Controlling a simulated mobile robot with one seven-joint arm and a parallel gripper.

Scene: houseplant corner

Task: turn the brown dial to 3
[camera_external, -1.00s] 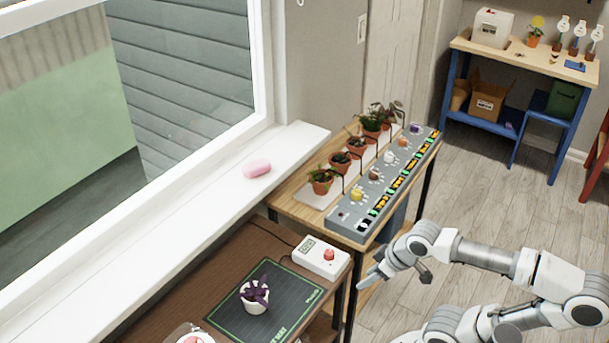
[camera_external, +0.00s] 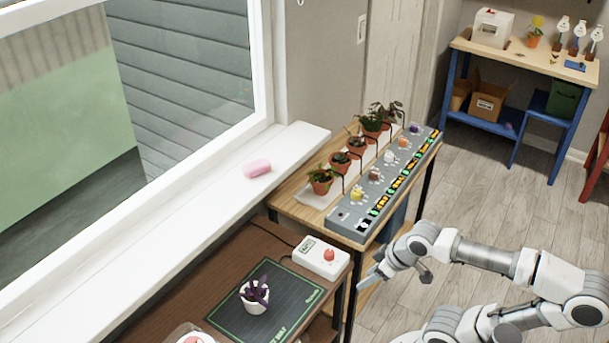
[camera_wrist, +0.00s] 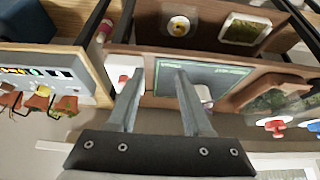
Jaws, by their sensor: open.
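The brown dial (camera_external: 375,174) sits on a long grey control panel (camera_external: 345,222), between a yellow dial (camera_external: 357,194) and a white dial (camera_external: 389,157). Its number marks are too small to read. The panel stands on a light wooden table. My gripper (camera_external: 364,282) is in front of the table's near end, low and apart from the panel. In the wrist view my gripper (camera_wrist: 161,73) has its two fingers spread with nothing held between them. Part of the panel (camera_wrist: 45,58) shows at the left there; I cannot single out the brown dial in that view.
Several potted plants (camera_external: 341,160) stand behind the panel, with thin spouts nearby. A brown table (camera_external: 200,290) holds a white box with a red knob (camera_external: 322,257) and a green mat (camera_external: 228,307) with a potted plant. Open floor (camera_external: 480,190) lies right of the panel.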

